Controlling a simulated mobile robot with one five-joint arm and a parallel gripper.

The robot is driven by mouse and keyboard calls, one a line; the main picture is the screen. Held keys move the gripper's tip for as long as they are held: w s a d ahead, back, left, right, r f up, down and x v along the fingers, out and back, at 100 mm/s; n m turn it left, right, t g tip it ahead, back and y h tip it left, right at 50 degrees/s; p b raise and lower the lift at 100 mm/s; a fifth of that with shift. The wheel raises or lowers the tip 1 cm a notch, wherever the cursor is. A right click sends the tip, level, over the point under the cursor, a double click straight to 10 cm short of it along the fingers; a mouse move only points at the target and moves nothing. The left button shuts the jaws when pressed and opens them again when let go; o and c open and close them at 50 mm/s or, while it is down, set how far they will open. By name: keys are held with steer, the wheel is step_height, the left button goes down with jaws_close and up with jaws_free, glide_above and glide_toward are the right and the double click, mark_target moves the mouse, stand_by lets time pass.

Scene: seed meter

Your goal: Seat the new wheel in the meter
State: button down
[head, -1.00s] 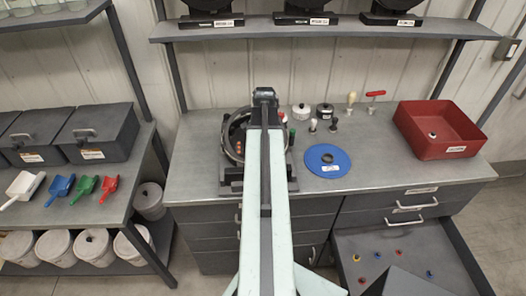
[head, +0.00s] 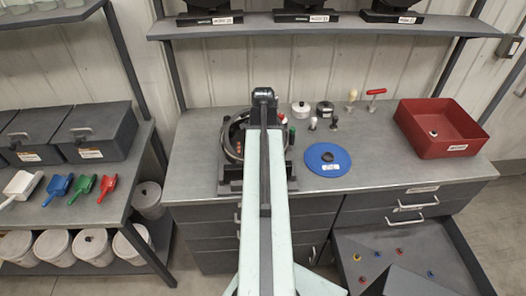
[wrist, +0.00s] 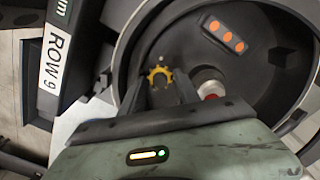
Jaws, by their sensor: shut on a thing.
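In the wrist view my gripper (wrist: 162,86) is shut on a small yellow toothed wheel (wrist: 160,74), which shows at the fingertips. Behind it is the round dark housing of the meter (wrist: 265,75), with orange marks (wrist: 227,35) on its inner face. I cannot tell whether the wheel touches the housing. In the head view my arm covers most of the meter (head: 228,150), and my gripper is hidden.
On the bench (head: 195,150), a blue disc (head: 325,168) lies right of the meter, with several small tools behind it. A red bin (head: 440,147) stands at the right. An open drawer (head: 400,245) below holds several small coloured pieces. Scoops and lidded boxes are at left.

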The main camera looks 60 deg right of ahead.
steer(key=shift+s+a+f, duration=0.25)
steer(key=shift+a+f, duration=0.05)
stand_by(0.4)
steer(key=shift+s, duration=0.15)
stand_by(0.6)
steer(key=c, duration=0.8)
jaws_free()
steer(key=shift+c, duration=1)
steer(key=shift+d+r+p, duration=0.15)
steer(key=shift+r+p, duration=0.3)
steer(key=shift+r, duration=0.2)
steer(key=shift+o, duration=0.6)
step_height(320, 180, up, 5)
steer(key=p, duration=0.5)
step_height(320, 180, up, 4)
steer(key=p, duration=0.3)
steer(key=shift+f, duration=0.25)
